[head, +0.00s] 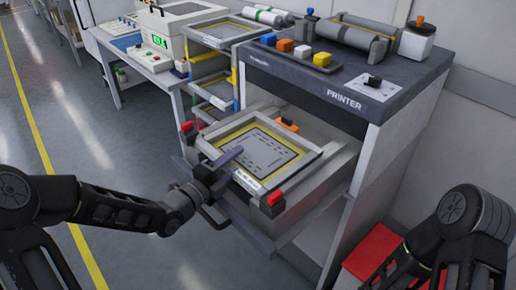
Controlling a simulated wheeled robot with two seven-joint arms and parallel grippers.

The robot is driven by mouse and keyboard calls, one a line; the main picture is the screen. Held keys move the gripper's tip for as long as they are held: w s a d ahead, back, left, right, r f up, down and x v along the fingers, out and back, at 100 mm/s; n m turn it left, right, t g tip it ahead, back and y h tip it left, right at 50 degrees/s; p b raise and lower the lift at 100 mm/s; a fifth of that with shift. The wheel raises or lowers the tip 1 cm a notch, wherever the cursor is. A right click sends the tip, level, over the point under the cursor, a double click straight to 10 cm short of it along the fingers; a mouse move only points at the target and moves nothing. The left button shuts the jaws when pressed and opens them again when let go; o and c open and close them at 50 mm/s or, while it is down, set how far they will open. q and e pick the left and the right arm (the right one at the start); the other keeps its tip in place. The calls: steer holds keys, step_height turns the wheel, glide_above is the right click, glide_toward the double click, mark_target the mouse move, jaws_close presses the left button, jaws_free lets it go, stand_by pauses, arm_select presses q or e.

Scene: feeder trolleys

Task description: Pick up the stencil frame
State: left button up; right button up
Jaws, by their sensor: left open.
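The stencil frame (268,152) is a light grey rectangular frame with a yellow inner border and a grey, slotted sheet. It lies flat on the pulled-out shelf of the grey printer (345,125), between red corner clamps (274,198). My left gripper (226,178) is open at the frame's near-left side. One dark finger reaches over the frame's left edge in the picture; whether it touches is unclear. The other finger is hard to make out.
Coloured blocks (285,46), a roller unit (355,40) and a white jar (416,42) stand on the printer. A rack (212,75) holding other frames stands behind, beside a bench with a white device (178,38). A red box (375,250) is at lower right. The left floor is clear.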

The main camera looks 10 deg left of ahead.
arm_select(q)
steer(key=shift+c, duration=0.3)
jaws_close()
stand_by(0.5)
stand_by(0.9)
